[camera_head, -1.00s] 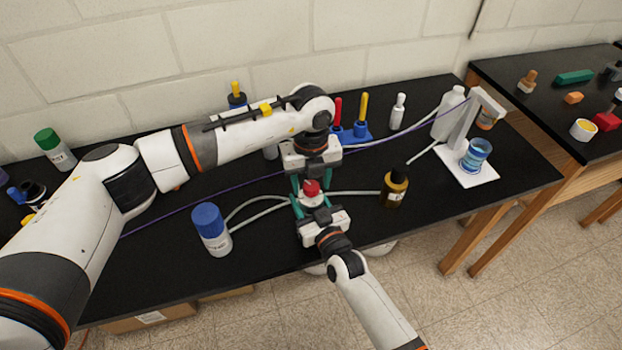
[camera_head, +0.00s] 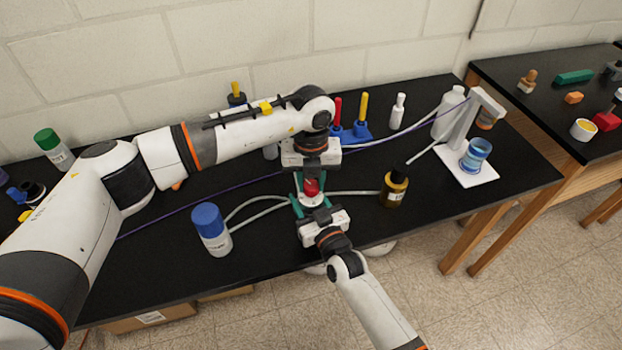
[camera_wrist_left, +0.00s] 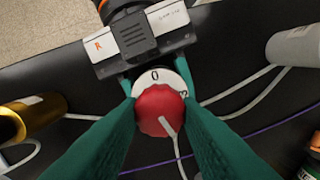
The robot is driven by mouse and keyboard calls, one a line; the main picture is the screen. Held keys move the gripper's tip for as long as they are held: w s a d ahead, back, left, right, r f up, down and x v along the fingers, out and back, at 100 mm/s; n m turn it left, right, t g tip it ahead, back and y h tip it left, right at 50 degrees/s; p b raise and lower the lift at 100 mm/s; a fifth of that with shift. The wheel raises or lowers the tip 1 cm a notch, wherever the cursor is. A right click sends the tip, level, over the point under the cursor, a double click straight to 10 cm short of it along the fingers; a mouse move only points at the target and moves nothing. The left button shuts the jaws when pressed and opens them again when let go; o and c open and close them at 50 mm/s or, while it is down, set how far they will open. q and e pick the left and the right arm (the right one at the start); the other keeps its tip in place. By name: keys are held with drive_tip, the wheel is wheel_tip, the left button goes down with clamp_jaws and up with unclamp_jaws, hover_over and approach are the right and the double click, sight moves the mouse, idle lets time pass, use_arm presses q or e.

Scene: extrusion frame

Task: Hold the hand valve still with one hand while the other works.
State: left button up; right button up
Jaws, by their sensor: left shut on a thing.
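The hand valve has a red knob (camera_head: 312,187) on a white dial body, near the front edge of the black bench. In the left wrist view the red knob (camera_wrist_left: 160,110) shows a pale pointer line, and the white dial (camera_wrist_left: 158,77) carries a "0". My left gripper (camera_head: 311,183) comes from behind, its teal fingers shut on the red knob. My right gripper (camera_head: 313,207) comes from the front; its fingers flank the white valve body and appear shut on it. In the left wrist view my right gripper (camera_wrist_left: 157,80) faces mine. The fingers partly hide the body.
Pale hoses run from the valve to both sides. A blue-capped bottle (camera_head: 211,230) stands left and an amber bottle (camera_head: 395,188) right. Behind are a blue tool stand (camera_head: 353,134) and a white bottle (camera_head: 398,111). A white stand (camera_head: 466,172) holds a blue cup (camera_head: 475,154).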

use_arm(q)
drive_tip(key=m, duration=0.5)
drive_tip(key=shift+m, duration=0.3)
drive_tip(key=m, duration=0.9)
drive_tip(key=shift+m, duration=0.4)
drive_tip(key=m, duration=0.4)
drive_tip(key=shift+m, duration=0.3)
drive_tip(key=m, duration=1)
drive_tip(key=shift+s, duration=0.1)
drive_tip(key=m, duration=1)
drive_tip(key=shift+m, duration=0.3)
